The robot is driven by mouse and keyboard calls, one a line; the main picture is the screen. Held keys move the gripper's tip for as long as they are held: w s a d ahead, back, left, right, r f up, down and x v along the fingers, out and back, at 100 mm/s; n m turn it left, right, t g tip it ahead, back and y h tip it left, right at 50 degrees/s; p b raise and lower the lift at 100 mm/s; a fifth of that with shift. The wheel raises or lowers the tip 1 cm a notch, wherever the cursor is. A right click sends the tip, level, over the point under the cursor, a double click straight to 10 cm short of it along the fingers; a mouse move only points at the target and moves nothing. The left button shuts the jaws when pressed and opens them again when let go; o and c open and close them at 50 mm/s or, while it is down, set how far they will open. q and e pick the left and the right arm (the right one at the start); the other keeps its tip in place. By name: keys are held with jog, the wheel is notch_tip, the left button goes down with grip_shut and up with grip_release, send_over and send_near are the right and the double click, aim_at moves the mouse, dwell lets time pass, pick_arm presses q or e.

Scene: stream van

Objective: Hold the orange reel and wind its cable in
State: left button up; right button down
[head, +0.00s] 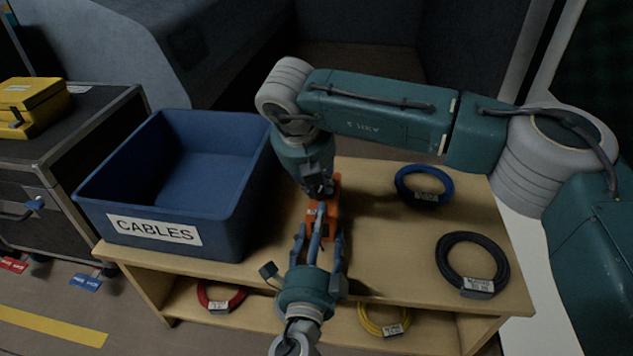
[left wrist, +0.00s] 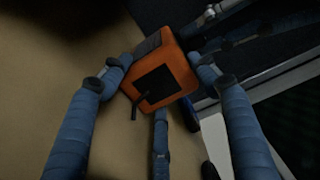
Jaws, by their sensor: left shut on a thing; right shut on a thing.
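The orange reel (head: 331,212) is above the middle of the wooden bench, between my two grippers. My left gripper (head: 318,228) comes from the front edge, its blue fingers closed on the reel's near part. In the left wrist view the reel (left wrist: 178,74) sits between these fingers, tilted, showing a dark square panel and a short dark piece sticking out. My right gripper (head: 319,190) reaches down from above and is shut at the reel's far side. What exactly it grips there is hidden. I cannot make out a loose cable.
A blue bin labelled CABLES (head: 225,228) stands left on the bench (head: 390,245). A blue coil (head: 402,186) and a black coil (head: 442,262) lie on the right. Red (head: 206,297) and yellow (head: 370,325) coils lie on the lower shelf. A yellow case (head: 40,102) sits far left.

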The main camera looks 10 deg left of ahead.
pick_arm(q)
jog(key=shift+a+f, duration=0.15)
jog(key=shift+f, duration=0.15)
pick_arm(e)
jog(key=n, duration=0.2)
jog(key=shift+s+d+f+n+y, duration=0.1)
jog(key=shift+s+d+n+y, duration=0.05)
jog(key=shift+d+n+y, duration=0.2)
jog(key=c, duration=1.5)
grip_release()
jog(key=v, duration=1.2)
jog(key=shift+s+d, duration=0.1)
